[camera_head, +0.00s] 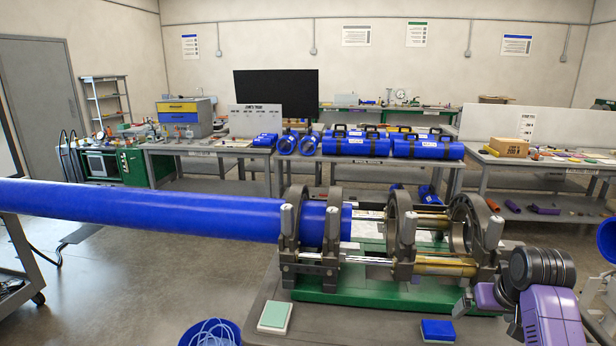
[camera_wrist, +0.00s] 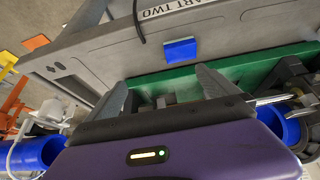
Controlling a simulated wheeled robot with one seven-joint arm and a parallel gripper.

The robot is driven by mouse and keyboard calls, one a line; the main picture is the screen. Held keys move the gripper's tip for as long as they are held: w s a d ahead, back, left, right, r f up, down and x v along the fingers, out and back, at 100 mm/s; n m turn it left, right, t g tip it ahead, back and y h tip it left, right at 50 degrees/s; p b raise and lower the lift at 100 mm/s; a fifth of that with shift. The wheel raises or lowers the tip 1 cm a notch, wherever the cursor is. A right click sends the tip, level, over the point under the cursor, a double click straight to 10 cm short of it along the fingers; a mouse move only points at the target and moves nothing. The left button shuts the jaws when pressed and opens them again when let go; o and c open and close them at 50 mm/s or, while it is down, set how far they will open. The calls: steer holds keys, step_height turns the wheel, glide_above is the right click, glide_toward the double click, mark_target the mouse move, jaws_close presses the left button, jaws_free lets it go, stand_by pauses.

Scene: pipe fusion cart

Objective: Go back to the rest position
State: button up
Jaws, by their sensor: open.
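My gripper (camera_wrist: 165,92) shows its two grey fingers spread apart with nothing between them in the wrist view. In the head view my purple and dark wrist is at the lower right, beside the front right corner of the fusion machine (camera_head: 400,282). The machine has a green base and grey clamp rings. A long blue pipe (camera_head: 150,210) comes in from the left and lies through the left clamp rings. The right clamp rings (camera_head: 468,225) look empty.
The grey cart top (camera_head: 355,325) carries a blue pad (camera_head: 438,330) and a pale green pad (camera_head: 275,316). A blue bucket (camera_head: 210,334) stands at the lower left of the cart. Benches with blue pipe pieces (camera_head: 430,150) stand behind. Open floor lies at the left.

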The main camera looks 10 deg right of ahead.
steer(key=s+a+f+t+h, duration=0.2)
steer(key=s+a+t, duration=0.85)
steer(key=a, duration=0.35)
steer(key=s+a+n+y, duration=0.1)
steer(key=s+a, duration=0.3)
steer(key=s, duration=0.7)
steer(key=s+a+n+y+b, duration=0.1)
steer(key=s+a, duration=0.3)
steer(key=s, duration=0.7)
steer(key=s+a+n+y, duration=0.1)
steer(key=s+a, duration=0.4)
steer(key=s, duration=0.7)
steer(key=shift+r+g+y+b, duration=0.3)
steer(key=shift+g+y, duration=0.15)
steer(key=shift+y, duration=0.05)
